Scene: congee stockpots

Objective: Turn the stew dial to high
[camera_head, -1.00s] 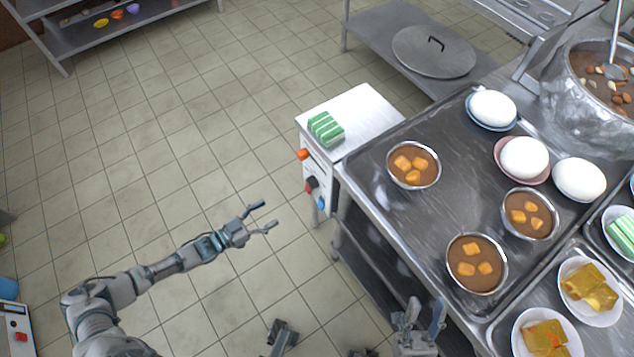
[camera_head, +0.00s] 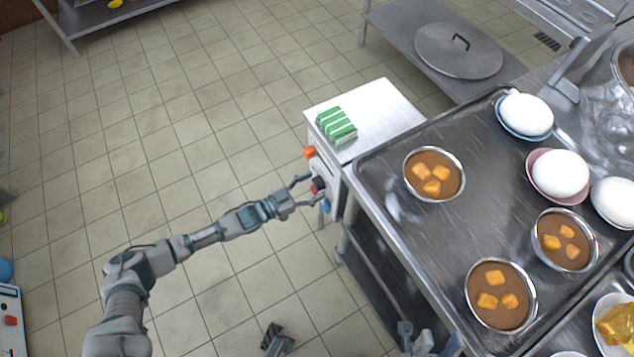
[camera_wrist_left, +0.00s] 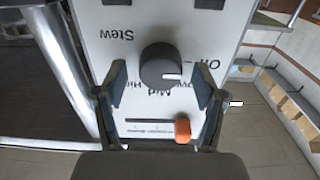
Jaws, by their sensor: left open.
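The stew dial is a dark round knob (camera_wrist_left: 162,65) with a white mark, on a white panel (camera_wrist_left: 135,20) with "Stew", "Off" and other labels, upside down in the left wrist view. The mark points right, on the side of "Off". My left gripper (camera_wrist_left: 160,80) is open, one finger on each side of the dial; I cannot tell if they touch it. In the head view my left gripper (camera_head: 307,189) reaches the panel's front, and the dial (camera_head: 319,184) shows between its fingers. My right gripper (camera_head: 428,341) is at the bottom edge, partly cut off, its fingers apart.
Green striped blocks (camera_head: 337,125) lie on the white cabinet top (camera_head: 375,105). A metal tray (camera_head: 385,205) with bowls stands right of it. The tiled floor (camera_head: 190,130) at left is clear.

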